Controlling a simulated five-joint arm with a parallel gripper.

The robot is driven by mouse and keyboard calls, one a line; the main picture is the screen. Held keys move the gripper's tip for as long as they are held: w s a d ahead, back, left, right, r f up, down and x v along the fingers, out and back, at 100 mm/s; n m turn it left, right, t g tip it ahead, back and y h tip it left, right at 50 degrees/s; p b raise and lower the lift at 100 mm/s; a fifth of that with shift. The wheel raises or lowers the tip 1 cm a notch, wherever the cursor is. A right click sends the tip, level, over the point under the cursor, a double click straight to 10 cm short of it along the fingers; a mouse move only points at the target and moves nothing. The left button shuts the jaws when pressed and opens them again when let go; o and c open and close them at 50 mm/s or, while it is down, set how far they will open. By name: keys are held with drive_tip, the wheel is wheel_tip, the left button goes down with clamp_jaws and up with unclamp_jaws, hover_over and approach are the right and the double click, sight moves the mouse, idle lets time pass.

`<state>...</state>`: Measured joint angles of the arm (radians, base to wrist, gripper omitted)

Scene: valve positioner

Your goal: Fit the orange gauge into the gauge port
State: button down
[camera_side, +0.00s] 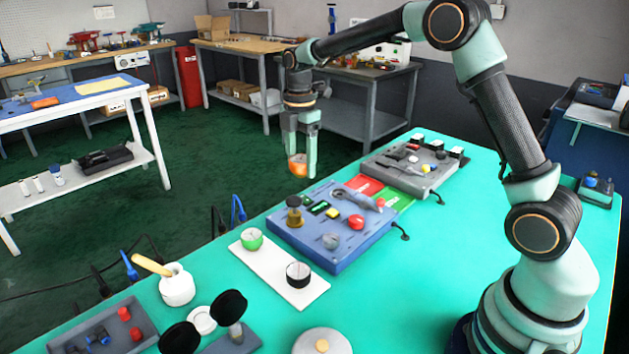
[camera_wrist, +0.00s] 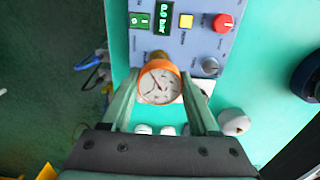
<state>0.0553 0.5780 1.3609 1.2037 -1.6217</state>
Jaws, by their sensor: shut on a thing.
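My gripper (camera_side: 299,172) is shut on the orange gauge (camera_side: 297,160) and holds it in the air above the left back part of the blue valve panel (camera_side: 327,254). In the wrist view the orange gauge (camera_wrist: 158,87) sits between both fingers with its white dial facing the camera. A brass fitting (camera_side: 294,211), which looks like the gauge port, stands upright on the panel below the gauge, apart from it. In the wrist view the brass fitting (camera_wrist: 158,57) is mostly hidden behind the gauge.
A white tray (camera_side: 271,271) in front of the panel bears a green gauge (camera_side: 252,238) and a black gauge (camera_side: 298,273). The panel has a red knob (camera_side: 356,222), a grey knob (camera_side: 331,241) and a yellow button (camera_side: 333,212). A second grey panel (camera_side: 411,167) stands behind.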

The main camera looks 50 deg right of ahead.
drive_tip(key=m, duration=0.2)
hover_over(340, 194)
wheel_tip(340, 194, down, 5)
drive_tip(key=shift+a+f, duration=0.1)
drive_tip(key=shift+f, duration=2.85)
drive_tip(key=shift+f, duration=0.65)
drive_tip(key=shift+c, duration=2.2)
unclamp_jaws()
wheel_tip(340, 194, up, 11)
drive_tip(key=shift+r, duration=0.15)
